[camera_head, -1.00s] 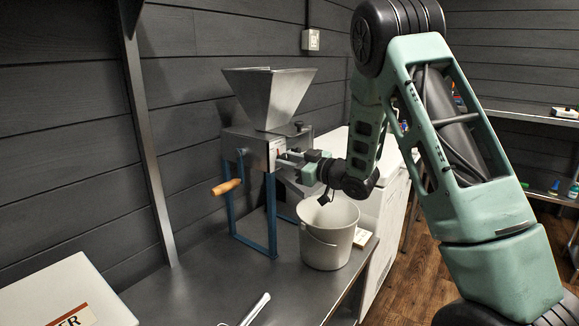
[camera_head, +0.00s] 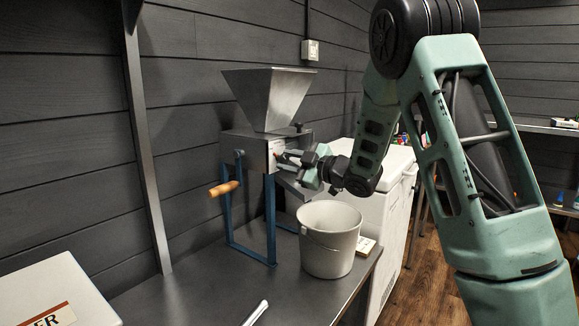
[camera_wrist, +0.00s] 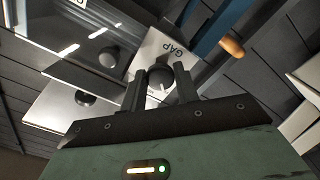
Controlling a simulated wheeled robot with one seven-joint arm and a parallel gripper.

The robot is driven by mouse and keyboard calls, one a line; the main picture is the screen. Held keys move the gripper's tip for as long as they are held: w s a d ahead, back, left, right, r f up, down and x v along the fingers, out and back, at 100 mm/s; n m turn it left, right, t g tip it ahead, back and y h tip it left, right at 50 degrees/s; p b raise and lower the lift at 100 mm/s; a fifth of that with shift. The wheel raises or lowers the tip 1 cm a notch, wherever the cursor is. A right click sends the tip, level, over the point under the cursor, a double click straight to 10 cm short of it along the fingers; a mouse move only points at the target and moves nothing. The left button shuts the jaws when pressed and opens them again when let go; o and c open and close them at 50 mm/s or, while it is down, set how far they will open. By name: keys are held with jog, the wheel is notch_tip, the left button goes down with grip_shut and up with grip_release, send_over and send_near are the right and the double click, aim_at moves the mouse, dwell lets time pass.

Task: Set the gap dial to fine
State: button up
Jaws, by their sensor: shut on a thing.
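The grain mill (camera_head: 243,152) stands on the table, a grey metal box on blue legs with a hopper (camera_head: 268,97) on top. On its face is a white plate marked GAP (camera_wrist: 178,50), with the dark round gap dial (camera_wrist: 161,77) on it. My gripper (camera_head: 285,155) reaches the mill's face from the right; in the wrist view its fingers (camera_wrist: 160,88) are closed on either side of the dial. A pale pointer line shows on the dial, toward my gripper. No fine or coarse marking is readable. The head view hides most of the dial behind my fingers.
A white bucket (camera_head: 329,240) stands below my gripper. The wooden crank handle (camera_head: 224,188) sticks out at the mill's left. A white chest (camera_head: 396,185) is behind my arm, a pale lettered box (camera_head: 55,285) at the lower left. The table's front is mostly clear.

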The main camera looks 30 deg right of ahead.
dwell(0.4)
jog(key=o, duration=0.9)
jog(key=shift+o, duration=0.2)
jog(key=shift+s, duration=0.1)
jog(key=v, duration=1.7)
jog(key=shift+s+p, duration=0.15)
jog(key=shift+p, duration=0.25)
jog(key=shift+d, duration=0.1)
